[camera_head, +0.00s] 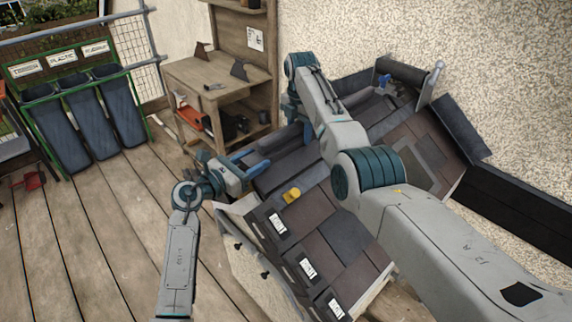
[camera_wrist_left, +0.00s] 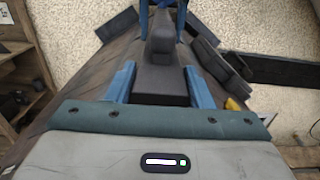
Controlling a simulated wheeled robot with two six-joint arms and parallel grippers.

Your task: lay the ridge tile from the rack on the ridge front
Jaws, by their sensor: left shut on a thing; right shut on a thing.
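A dark grey ridge tile (camera_wrist_left: 160,75) lies lengthwise between the blue fingers of my left gripper (camera_wrist_left: 158,88) in the left wrist view. The fingers are shut on its near end. Blue fingers of my right gripper (camera_wrist_left: 163,8) show at the tile's far end, at the top of that view. In the head view my left gripper (camera_head: 247,168) is at the left end of the roof's ridge. My right gripper (camera_head: 303,128) is further along, partly hidden by its own arm. Whether the tile touches the ridge cannot be told.
A wooden workbench (camera_head: 215,75) stands behind. Blue bins (camera_head: 95,112) are at the left.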

